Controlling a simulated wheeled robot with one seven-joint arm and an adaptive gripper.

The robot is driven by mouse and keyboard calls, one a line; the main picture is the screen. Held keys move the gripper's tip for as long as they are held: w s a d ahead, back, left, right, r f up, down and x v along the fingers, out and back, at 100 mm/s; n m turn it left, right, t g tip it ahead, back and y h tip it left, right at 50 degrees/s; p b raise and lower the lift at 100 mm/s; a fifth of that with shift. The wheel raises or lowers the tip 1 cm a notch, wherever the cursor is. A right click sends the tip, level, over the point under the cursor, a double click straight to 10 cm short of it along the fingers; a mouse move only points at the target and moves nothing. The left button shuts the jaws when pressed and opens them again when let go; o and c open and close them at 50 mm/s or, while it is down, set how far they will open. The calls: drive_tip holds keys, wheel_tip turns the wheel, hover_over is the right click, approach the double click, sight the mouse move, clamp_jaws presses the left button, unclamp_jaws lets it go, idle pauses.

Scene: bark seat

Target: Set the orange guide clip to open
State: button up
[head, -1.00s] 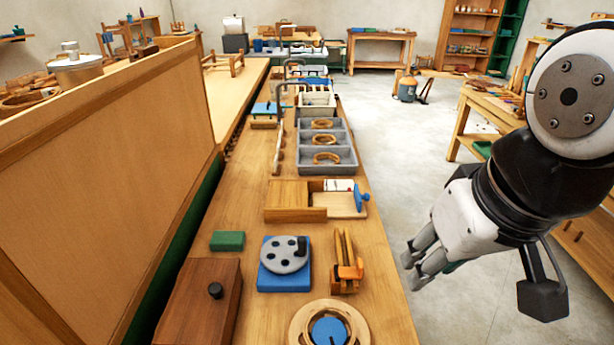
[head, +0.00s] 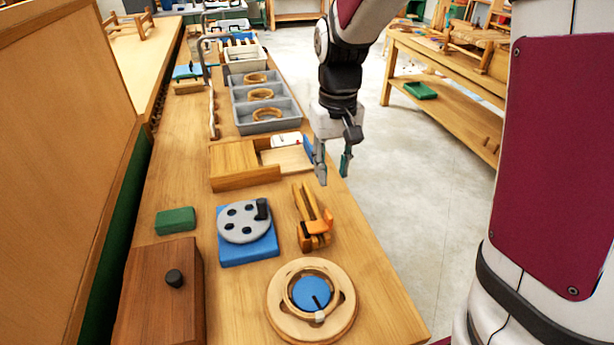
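The orange guide clip (head: 316,237) sits on the wooden bench, at the near end of a pair of wooden strips (head: 306,205). An orange tab sticks up on its right side. I cannot tell from this view whether the clip is open or shut. My gripper (head: 333,176) points down above the bench's right edge, beyond the clip and apart from it. Its two fingers are spread with nothing between them. It partly hides the right end of the wooden sliding-lid box (head: 238,165).
A blue block with a grey disc (head: 247,245) stands left of the clip. A round wooden ring with a blue dial (head: 311,292) lies in front. A green block (head: 175,221) and a dark wooden box (head: 163,290) are at left. Grey trays (head: 243,121) stand farther back.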

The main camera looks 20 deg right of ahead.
sight(329, 213)
wheel_tip(329, 213, down, 14)
drive_tip(key=shift+f+b, duration=0.1)
drive_tip(key=shift+b, duration=0.9)
drive_tip(key=shift+c, duration=0.2)
clamp_jaws()
